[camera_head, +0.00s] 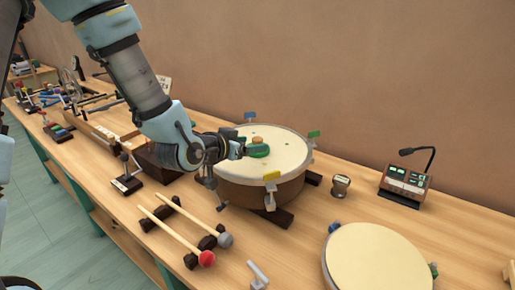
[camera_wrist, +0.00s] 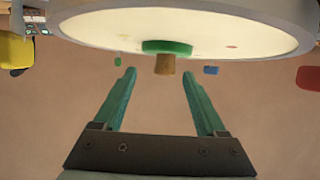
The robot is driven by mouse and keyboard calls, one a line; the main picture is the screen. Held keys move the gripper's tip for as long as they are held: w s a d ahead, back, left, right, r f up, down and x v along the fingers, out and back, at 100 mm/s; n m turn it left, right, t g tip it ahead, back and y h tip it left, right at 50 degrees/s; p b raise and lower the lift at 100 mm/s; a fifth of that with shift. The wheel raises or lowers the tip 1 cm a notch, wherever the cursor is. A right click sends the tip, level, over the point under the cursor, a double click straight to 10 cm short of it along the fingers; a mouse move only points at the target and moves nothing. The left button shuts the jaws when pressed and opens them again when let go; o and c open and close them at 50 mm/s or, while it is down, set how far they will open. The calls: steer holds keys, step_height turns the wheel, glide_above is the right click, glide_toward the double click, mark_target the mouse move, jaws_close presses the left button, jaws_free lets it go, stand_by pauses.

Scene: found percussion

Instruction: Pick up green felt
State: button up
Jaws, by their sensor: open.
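The green felt (camera_head: 259,152) is a round disc with a short tan wooden knob (camera_head: 258,140) on it, lying on the pale head of the large drum (camera_head: 290,165). In the wrist view the felt (camera_wrist: 167,47) and its knob (camera_wrist: 165,66) appear at the top centre. My gripper (camera_head: 243,148) is low over the drum head, at the left side of the felt. In the wrist view my gripper (camera_wrist: 159,75) is open and empty, with its green fingers apart and the knob just beyond and between the tips. Contact is not visible.
Coloured clamps, including a yellow one (camera_head: 271,175), stand around the drum rim. Two mallets (camera_head: 185,235) lie on rests in front. A second drum (camera_head: 375,262) is at the lower right. A device with a microphone (camera_head: 404,185) stands behind it near the wall.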

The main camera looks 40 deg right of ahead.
mark_target(254, 141)
steer(key=p+x, duration=0.1)
steer(key=x, duration=0.1)
steer(key=p+x, duration=0.1)
steer(key=x, duration=0.1)
steer(key=shift+w+a+r, duration=0.1)
steer(key=shift+w, duration=0.25)
steer(key=shift+w+d+f, duration=0.15)
steer(key=shift+d+f, duration=0.15)
steer(key=shift+d, duration=0.15)
jaws_close()
